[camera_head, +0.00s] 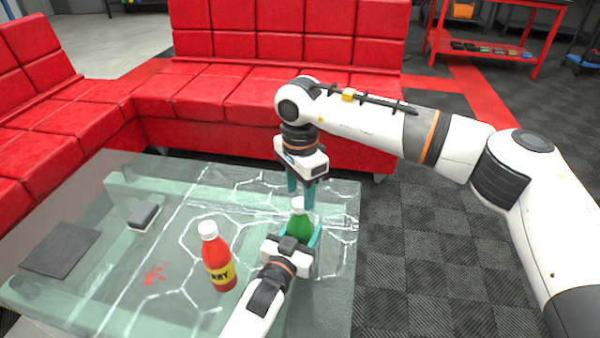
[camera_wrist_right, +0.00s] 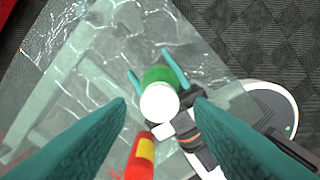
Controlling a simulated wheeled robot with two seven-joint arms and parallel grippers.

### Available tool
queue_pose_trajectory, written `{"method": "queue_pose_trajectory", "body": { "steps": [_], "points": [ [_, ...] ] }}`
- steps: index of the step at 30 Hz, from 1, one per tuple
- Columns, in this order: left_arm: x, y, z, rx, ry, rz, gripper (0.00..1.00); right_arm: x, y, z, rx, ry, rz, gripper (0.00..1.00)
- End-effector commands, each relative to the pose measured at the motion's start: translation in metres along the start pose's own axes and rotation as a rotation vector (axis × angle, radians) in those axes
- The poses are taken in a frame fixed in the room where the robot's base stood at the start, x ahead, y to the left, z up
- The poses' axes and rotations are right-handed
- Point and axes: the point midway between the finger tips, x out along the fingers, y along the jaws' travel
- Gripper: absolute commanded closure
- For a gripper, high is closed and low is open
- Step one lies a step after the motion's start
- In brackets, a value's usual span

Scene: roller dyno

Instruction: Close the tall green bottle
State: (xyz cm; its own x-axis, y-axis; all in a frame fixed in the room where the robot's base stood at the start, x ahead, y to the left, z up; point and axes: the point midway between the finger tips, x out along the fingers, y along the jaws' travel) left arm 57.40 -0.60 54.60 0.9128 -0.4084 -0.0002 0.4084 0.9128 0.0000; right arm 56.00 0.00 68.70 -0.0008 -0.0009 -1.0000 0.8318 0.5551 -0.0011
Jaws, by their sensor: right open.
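The tall green bottle (camera_head: 299,224) stands upright near the right side of the glass table, with a white cap (camera_head: 297,203) on its top. In the right wrist view the cap (camera_wrist_right: 160,103) lies between my right fingers, with the green bottle (camera_wrist_right: 158,76) beneath it. My left gripper (camera_head: 300,236) is shut on the bottle's body, one finger on each side; its fingers also show in the right wrist view. My right gripper (camera_head: 300,197) points down above the cap, open and empty. Whether the cap is fully seated cannot be told.
A red bottle (camera_head: 217,262) with a yellow label and white cap stands left of the green one. A small grey block (camera_head: 144,215) and a dark square mat (camera_head: 60,250) lie farther left on the glass table (camera_head: 185,185). Red sofas (camera_head: 230,95) stand behind.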

Motion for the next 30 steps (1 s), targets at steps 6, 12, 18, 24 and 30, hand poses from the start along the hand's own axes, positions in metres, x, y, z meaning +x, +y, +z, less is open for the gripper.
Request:
{"method": "queue_pose_trajectory", "body": {
  "steps": [6, 12, 18, 24, 30],
  "points": [
    [0.0, 0.0, 0.0, 0.0, 0.001, 0.0, 1.0, 0.019, 0.0, 0.0, 0.0, 0.0, 0.001, 0.52],
    [0.0, 0.0, 0.0, 0.0, 0.001, 0.0, 1.0, 0.021, 0.0, 0.0, 0.0, 0.0, 0.001, 0.52],
    [0.0, 0.0, 0.0, 0.0, 0.001, 0.0, 1.0, 0.021, 0.0, 0.0, 0.0, 0.0, 0.001, 0.65],
    [0.0, 0.0, 0.0, 0.0, 0.001, 0.0, 1.0, 0.021, 0.0, 0.0, 0.0, 0.0, 0.001, 0.98],
    [0.0, 0.0, 0.0, 0.0, 0.001, 0.0, 1.0, 0.021, 0.0, 0.0, 0.043, 0.0, 0.001, 0.99]
  ]
}}
